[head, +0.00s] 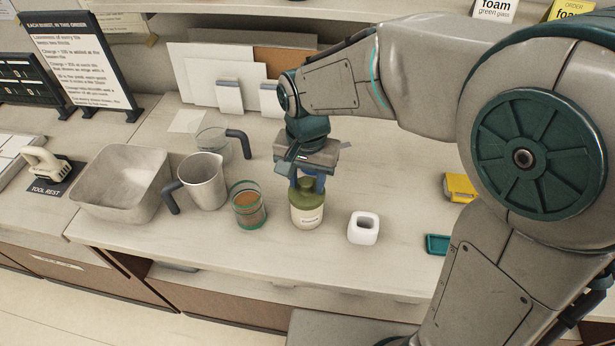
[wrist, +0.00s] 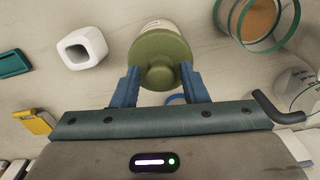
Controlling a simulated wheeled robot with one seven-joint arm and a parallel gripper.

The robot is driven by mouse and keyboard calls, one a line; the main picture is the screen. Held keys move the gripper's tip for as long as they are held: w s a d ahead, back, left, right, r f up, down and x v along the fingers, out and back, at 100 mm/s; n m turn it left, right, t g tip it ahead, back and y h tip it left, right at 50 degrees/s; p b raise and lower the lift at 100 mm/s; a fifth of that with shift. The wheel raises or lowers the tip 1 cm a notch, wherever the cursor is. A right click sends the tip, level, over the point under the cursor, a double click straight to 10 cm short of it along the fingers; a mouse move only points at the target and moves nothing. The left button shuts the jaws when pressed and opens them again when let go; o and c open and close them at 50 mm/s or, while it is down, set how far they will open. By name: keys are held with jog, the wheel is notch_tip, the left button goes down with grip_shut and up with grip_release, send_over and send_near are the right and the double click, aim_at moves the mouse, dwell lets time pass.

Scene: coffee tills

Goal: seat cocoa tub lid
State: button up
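The cocoa tub (head: 307,216) is a squat white jar with a small label, standing upright on the counter. Its olive-green lid (head: 307,199) is on top of it, and I cannot tell whether it is fully seated. In the wrist view the round lid (wrist: 160,48) with its central knob covers most of the tub (wrist: 166,26). My gripper (head: 306,184) points down right above the lid. In the wrist view its two blue fingers (wrist: 160,80) stand on either side of the knob, seemingly with a small gap each side.
A green-rimmed glass of brown powder (head: 248,208) stands close left of the tub, and a white square holder (head: 363,228) to its right. A metal pitcher (head: 204,182), a grey bin (head: 121,184) and a glass jug (head: 213,143) are further left. A teal tray (head: 437,244) lies right.

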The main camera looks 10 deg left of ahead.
jog(key=shift+r, duration=0.1)
notch_tip(320, 180, up, 14)
jog(key=shift+f, duration=0.2)
dwell(0.4)
jog(key=s+d+f+t, duration=0.1)
jog(key=s+d+f, duration=0.1)
jog(key=d, duration=0.5)
jog(key=s+d+f+n+t, duration=0.1)
jog(key=s+d+f, duration=0.2)
jog(key=d, duration=0.5)
jog(key=s+d+f+t, duration=0.1)
jog(key=s+d+f, duration=0.2)
jog(key=d, duration=0.4)
jog(key=shift+d+f, duration=0.15)
jog(key=shift+f, duration=0.25)
